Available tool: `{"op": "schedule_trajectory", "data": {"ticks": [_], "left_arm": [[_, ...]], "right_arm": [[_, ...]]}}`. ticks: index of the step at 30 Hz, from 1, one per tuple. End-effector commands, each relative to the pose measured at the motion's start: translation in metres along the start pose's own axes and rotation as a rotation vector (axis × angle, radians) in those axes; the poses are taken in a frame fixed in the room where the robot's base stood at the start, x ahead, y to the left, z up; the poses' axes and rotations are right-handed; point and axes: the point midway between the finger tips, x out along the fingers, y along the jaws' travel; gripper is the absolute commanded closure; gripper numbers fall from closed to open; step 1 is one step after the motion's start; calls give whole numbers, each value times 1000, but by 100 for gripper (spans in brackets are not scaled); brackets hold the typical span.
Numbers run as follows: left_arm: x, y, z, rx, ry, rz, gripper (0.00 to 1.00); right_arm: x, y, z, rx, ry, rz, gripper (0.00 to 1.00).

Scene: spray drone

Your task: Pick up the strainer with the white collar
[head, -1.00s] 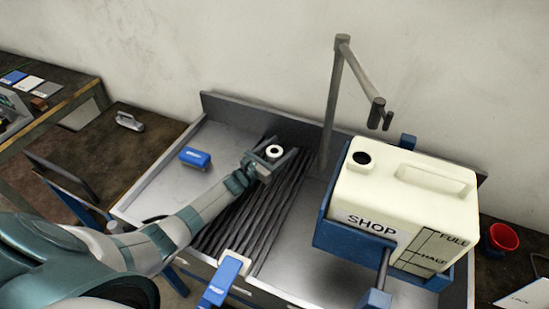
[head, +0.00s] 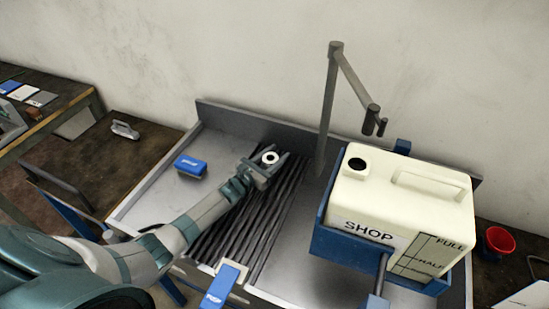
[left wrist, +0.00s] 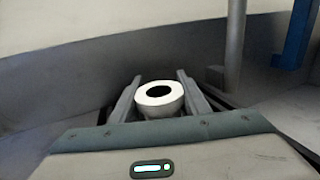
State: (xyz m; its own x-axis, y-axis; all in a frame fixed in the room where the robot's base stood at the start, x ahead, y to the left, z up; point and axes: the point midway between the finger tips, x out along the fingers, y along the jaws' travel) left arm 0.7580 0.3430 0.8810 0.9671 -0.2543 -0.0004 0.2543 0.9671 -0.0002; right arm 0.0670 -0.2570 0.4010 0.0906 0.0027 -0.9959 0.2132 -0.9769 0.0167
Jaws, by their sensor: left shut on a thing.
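The strainer with the white collar (head: 269,158) is a white ring with a dark opening, over the ribbed rack in the metal sink bench. My left gripper (head: 266,168) is shut on it, with one finger on each side. In the left wrist view the white collar (left wrist: 160,94) stands upright between the two fingers of my left gripper (left wrist: 160,105). The lower part of the strainer is mostly hidden by the gripper. I cannot tell whether it touches the rack. My right gripper is not in view.
A blue block (head: 191,166) lies left of the rack (head: 250,220). A large cream tank (head: 400,195) in a blue cradle stands at right. A grey post with a jointed arm (head: 328,110) rises behind. A red cup (head: 499,240) is far right.

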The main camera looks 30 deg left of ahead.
Motion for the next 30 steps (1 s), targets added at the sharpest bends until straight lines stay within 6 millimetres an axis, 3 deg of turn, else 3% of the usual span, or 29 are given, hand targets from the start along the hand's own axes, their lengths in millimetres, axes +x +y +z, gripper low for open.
{"op": "schedule_trajectory", "data": {"ticks": [8,15,30], "left_arm": [[0,0,13,1,-2,-1,79],[-1,-1,41,4,-4,-2,79],[-23,-77,86,1,-3,-2,79]], "right_arm": [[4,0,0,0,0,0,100],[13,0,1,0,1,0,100],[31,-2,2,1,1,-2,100]]}}
